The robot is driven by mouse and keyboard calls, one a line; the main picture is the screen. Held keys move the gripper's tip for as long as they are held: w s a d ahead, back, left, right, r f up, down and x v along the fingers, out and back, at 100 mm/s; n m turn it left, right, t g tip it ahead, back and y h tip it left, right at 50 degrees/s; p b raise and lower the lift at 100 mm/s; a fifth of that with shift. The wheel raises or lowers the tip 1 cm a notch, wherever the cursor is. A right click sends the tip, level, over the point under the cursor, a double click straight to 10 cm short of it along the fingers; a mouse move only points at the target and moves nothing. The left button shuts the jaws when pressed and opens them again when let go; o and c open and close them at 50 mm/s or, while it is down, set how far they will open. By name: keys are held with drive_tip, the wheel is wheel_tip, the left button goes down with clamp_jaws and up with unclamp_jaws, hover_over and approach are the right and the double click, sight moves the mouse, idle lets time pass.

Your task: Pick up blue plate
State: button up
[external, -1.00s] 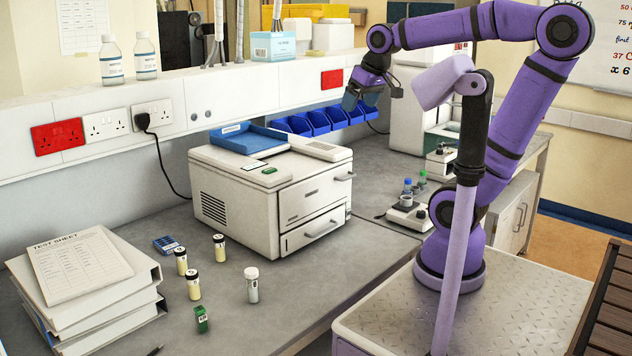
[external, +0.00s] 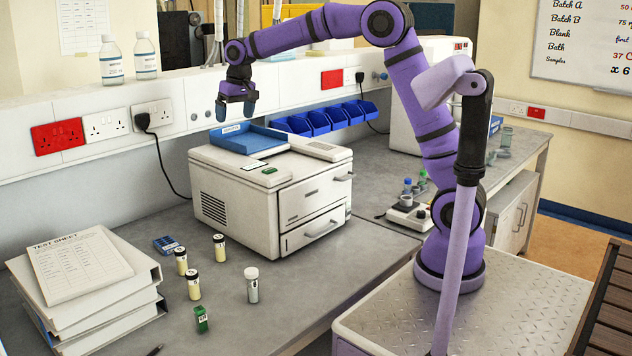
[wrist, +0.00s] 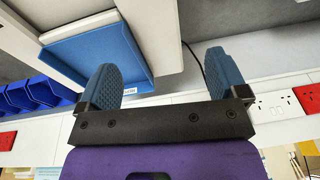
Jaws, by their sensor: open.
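The blue plate (external: 243,140) is a shallow blue tray with a raised rim, lying on top of the white benchtop machine (external: 240,195). It also shows in the wrist view (wrist: 110,50) at upper left, partly hidden behind a fingertip. My gripper (external: 236,110) points down over the plate's back part, apart from it as far as I can tell. In the wrist view, my gripper (wrist: 162,70) has its two blue fingers spread wide with nothing between them. The left finger overlaps the plate's edge in that picture; the right finger is clear of it.
A white wall ledge with sockets (external: 105,123) runs close behind the machine. Blue bins (external: 320,120) hang right of the plate.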

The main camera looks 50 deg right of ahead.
drive_tip(key=w+a+f+g, duration=0.1)
drive_tip(key=w+a+f, duration=0.85)
drive_tip(key=f, duration=0.25)
drive_tip(key=g, duration=0.1)
hover_over(168, 244)
drive_tip(key=shift+h, duration=0.3)
drive_tip(key=f, duration=2.1)
drive_tip(key=shift+w+d+f, duration=0.25)
drive_tip(key=shift+d+f, duration=0.05)
drive_tip(key=shift+s+a+f, duration=0.1)
drive_tip(key=shift+f, duration=1.2)
drive_tip(key=shift+s+a+f, duration=0.1)
drive_tip(key=shift+f, duration=1.15)
drive_tip(key=c, duration=1)
